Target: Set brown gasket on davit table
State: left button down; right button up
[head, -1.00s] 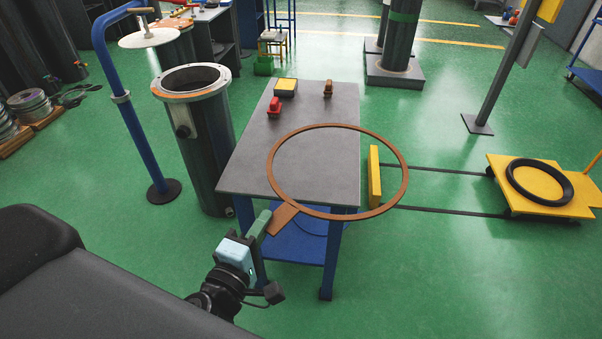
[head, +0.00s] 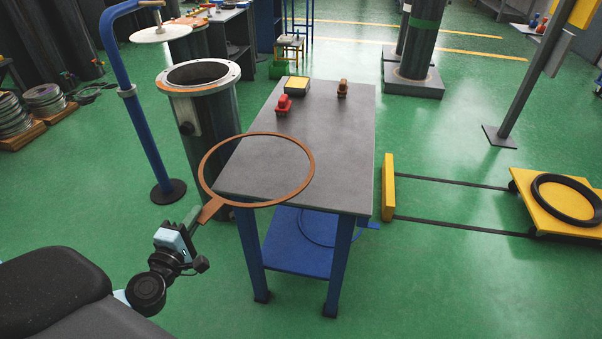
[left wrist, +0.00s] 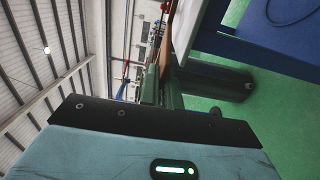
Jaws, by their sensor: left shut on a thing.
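The brown gasket (head: 309,180) is a thin flat ring with a tab at its lower left. My left gripper (head: 192,217) is shut on that tab and holds the ring out in front of it. In the head view the ring overlaps the left front part of the grey-topped table (head: 335,130), apparently above it. Its left part reaches past the table's left edge. In the left wrist view a strip of the gasket (left wrist: 173,30) shows beyond the fingers (left wrist: 158,85). My right gripper is not in view.
On the table's far end are a red item (head: 284,104), a yellow-topped box (head: 297,86) and a brown item (head: 342,88). A flanged cylinder (head: 205,110) and a blue davit post (head: 135,110) stand left. A yellow cart (head: 560,205) with a black ring is right.

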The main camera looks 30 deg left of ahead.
aim_at(258, 207)
pick_arm(q)
jog(key=w+d+b, duration=0.1)
jog(key=w+d, duration=0.2)
jog(key=w, duration=0.1)
jog(key=w+d+f+b, duration=0.1)
jog(key=w+d, duration=0.1)
jog(key=w, duration=0.2)
jog(key=w+d+b, duration=0.1)
jog(key=w+d, duration=0.2)
jog(key=w, duration=0.2)
jog(key=shift+d+f, duration=0.25)
jog(key=shift+d, duration=0.1)
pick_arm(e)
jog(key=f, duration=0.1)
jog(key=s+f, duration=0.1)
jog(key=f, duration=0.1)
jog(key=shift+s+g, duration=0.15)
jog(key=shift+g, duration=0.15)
pick_arm(q)
notch_tip(258, 207, down, 4)
jog(key=b, duration=0.4)
jog(key=shift+r+b, duration=0.25)
jog(key=shift+b, duration=0.05)
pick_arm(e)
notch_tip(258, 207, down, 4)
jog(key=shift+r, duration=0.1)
pick_arm(q)
jog(key=shift+f, duration=0.2)
